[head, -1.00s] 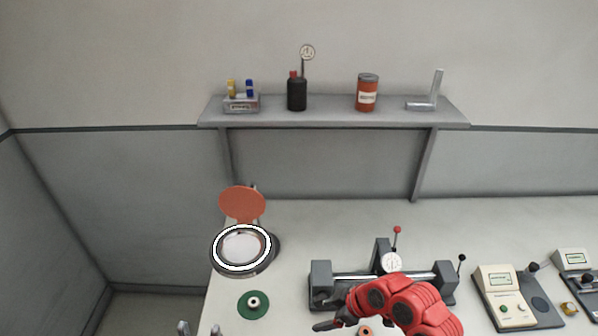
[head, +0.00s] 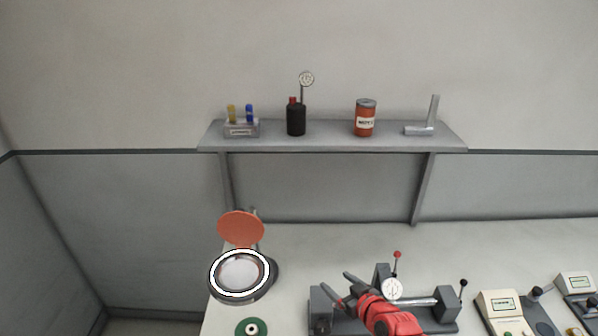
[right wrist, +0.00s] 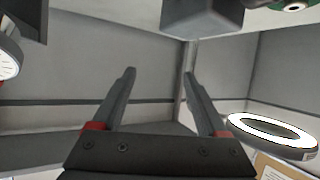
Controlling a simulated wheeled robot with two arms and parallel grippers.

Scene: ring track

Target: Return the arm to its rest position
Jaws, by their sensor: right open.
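My right arm is red and comes up from the bottom edge in the head view. Its dark gripper (head: 342,289) is raised in front of the bench fixture with the dial gauge (head: 392,288), and hides part of it. In the right wrist view the two fingers of this gripper (right wrist: 160,85) stand apart with nothing between them. They point toward grey wall panels. My left gripper is not in the head view.
A white ring lamp (head: 240,272) with an orange disc (head: 241,229) stands at the bench's left. A green disc (head: 251,328) lies in front. Instruments (head: 503,305) stand at right. A shelf (head: 330,143) holds a red can (head: 365,118) and a black bottle (head: 296,120).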

